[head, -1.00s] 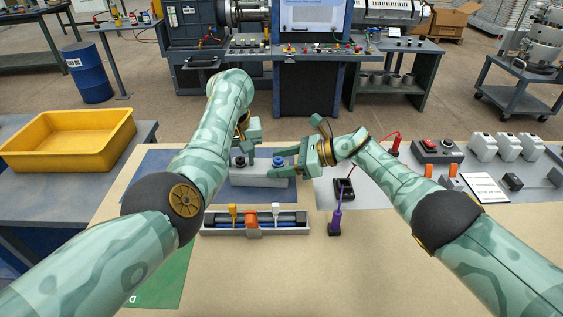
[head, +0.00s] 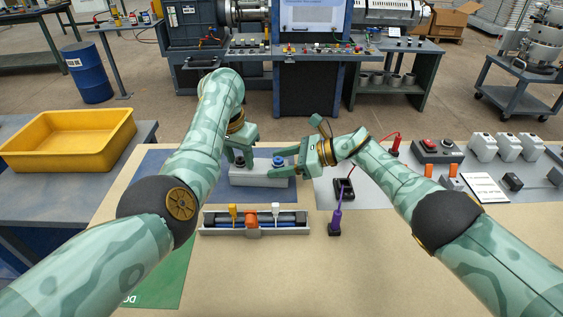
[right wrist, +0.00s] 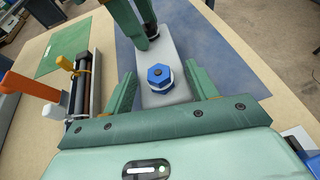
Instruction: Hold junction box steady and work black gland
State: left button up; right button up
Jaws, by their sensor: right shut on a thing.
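The light grey junction box (head: 262,180) lies on the blue mat, with a blue gland (head: 279,160) at its right end and a black gland (head: 240,163) at its left end. My right gripper (head: 280,170) is shut on the box from the right. In the right wrist view its fingers (right wrist: 158,78) lie along both sides of the box (right wrist: 180,93), near the blue gland (right wrist: 159,75). My left gripper (head: 241,152) is down at the black gland, which also shows partly hidden in the right wrist view (right wrist: 151,31). Whether its fingers grip the gland is unclear.
A grey rack (head: 205,229) with cable and orange, yellow and white pieces lies in front of the box. A purple tool (head: 337,212) and a black device (head: 344,188) are to the right. A yellow tray (head: 70,150) stands far left. The front table is clear.

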pick_arm(q)
jog(key=n+y, duration=0.1)
jog(key=n, duration=0.5)
jog(key=shift+n, duration=0.4)
pick_arm(e)
jog(key=shift+f, duration=0.15)
pick_arm(q)
jog(key=c, duration=0.8)
jog(key=shift+o, duration=0.2)
